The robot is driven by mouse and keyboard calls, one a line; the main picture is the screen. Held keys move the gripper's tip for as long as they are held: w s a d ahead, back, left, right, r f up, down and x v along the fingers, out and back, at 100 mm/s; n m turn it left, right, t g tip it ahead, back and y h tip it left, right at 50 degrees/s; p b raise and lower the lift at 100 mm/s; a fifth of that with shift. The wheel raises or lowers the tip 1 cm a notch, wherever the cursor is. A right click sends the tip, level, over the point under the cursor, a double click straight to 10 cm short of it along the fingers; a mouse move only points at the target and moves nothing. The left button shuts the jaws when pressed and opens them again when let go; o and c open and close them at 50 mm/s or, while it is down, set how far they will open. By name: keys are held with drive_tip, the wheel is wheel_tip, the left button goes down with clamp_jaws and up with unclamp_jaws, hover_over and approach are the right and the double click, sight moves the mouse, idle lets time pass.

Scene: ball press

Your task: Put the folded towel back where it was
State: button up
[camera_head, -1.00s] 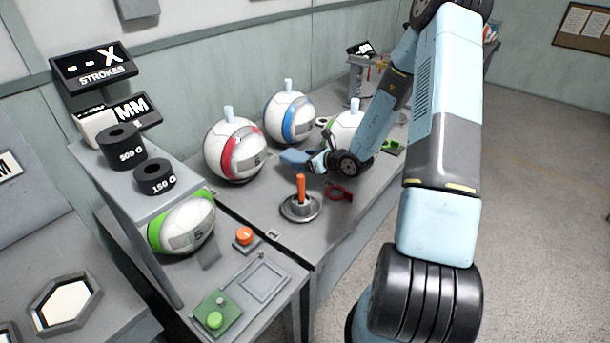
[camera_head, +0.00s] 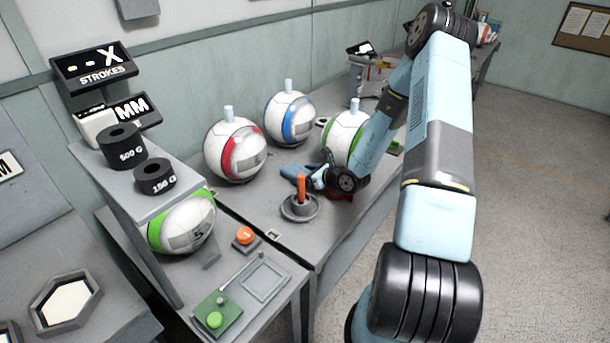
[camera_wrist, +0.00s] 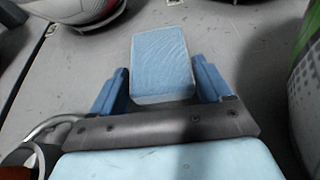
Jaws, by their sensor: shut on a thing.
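The folded towel (camera_wrist: 163,62) is a light blue block between the two blue fingers of my gripper (camera_wrist: 162,78) in the wrist view. My gripper is shut on it. In the head view the towel (camera_head: 291,169) shows as a small blue patch just beyond the orange-handled pump, at the end of my gripper (camera_head: 312,175). It is over the grey table, in front of the balls. I cannot tell whether the towel touches the table. My wrist hides part of the table there.
The orange-handled pump (camera_head: 300,195) stands close in front of my gripper. Balls with red (camera_head: 235,150), blue (camera_head: 290,118) and green (camera_head: 343,135) bands stand behind and beside it. A red item (camera_head: 340,193) lies partly under my wrist. Bare table lies left of the pump.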

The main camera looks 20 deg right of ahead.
drive_tip(key=o, duration=1)
drive_tip(key=v, duration=1.2)
